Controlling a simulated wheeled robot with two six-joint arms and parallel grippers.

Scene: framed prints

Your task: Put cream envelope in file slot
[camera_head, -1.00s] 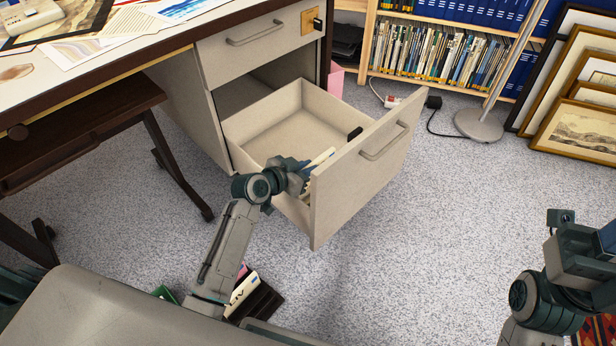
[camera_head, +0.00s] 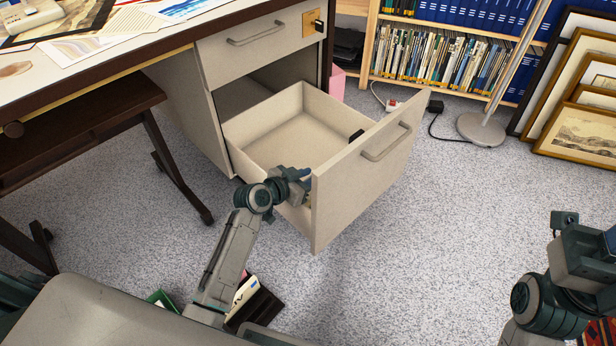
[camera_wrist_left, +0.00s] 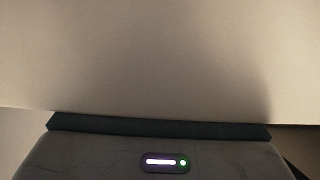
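A plain beige surface (camera_wrist_left: 160,60) fills most of the left wrist view, very close to the gripper housing (camera_wrist_left: 160,150). I cannot identify a file slot. My right gripper (camera_head: 606,238) is at the right edge, partly cut off.
A dark holder (camera_head: 262,308) with cream (camera_head: 245,290) and pink items stands on the floor beside my left arm. The upper drawer (camera_head: 262,40) is shut. Framed prints (camera_head: 580,130), a lamp base (camera_head: 481,129) and a bookshelf stand behind.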

